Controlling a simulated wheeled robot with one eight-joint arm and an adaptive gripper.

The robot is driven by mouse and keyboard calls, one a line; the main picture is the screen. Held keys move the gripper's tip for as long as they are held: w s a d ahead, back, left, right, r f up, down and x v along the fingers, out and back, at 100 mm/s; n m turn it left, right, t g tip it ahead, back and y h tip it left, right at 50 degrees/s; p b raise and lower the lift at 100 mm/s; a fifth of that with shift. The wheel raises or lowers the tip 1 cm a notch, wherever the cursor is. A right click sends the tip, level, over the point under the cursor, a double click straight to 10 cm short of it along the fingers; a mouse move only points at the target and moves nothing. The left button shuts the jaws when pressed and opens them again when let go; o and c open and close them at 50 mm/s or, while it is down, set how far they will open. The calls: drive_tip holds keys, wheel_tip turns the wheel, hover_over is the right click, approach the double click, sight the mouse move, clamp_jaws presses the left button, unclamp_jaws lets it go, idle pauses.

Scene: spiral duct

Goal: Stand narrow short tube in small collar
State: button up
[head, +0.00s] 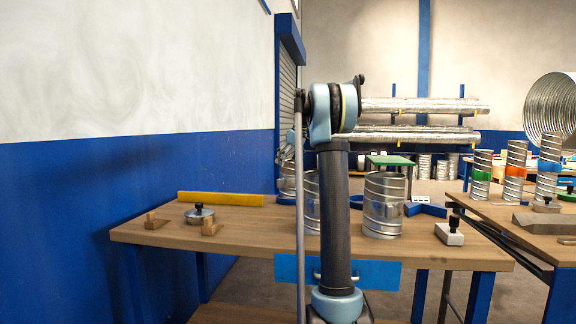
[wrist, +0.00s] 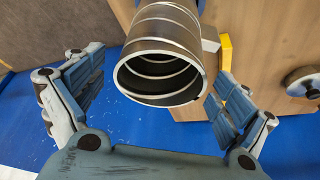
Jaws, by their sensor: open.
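A ribbed metal tube (wrist: 168,35) fills the upper middle of the wrist view, its open end facing the camera. My gripper (wrist: 160,78) is open, with one finger to each side of this tube and visible gaps between. In the head view, a tube (head: 287,182) stands at the back of the bench, partly hidden by my arm. A second tube (head: 312,205) beside it is also partly hidden. A blue ring-like piece (head: 356,201), perhaps a collar, lies right of my arm. My gripper is mostly hidden behind my arm there.
A wider tube (head: 383,208) stands on the wooden bench (head: 270,238) at right, near a blue angled piece (head: 425,209) and a black-knobbed block (head: 450,234). A yellow bar (head: 220,198), knobbed lid (head: 199,215) and wooden blocks lie left. A blue wall (head: 190,160) borders the bench.

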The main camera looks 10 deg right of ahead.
drive_tip(key=v, duration=1.2)
drive_tip(key=shift+f, duration=0.1)
idle(0.4)
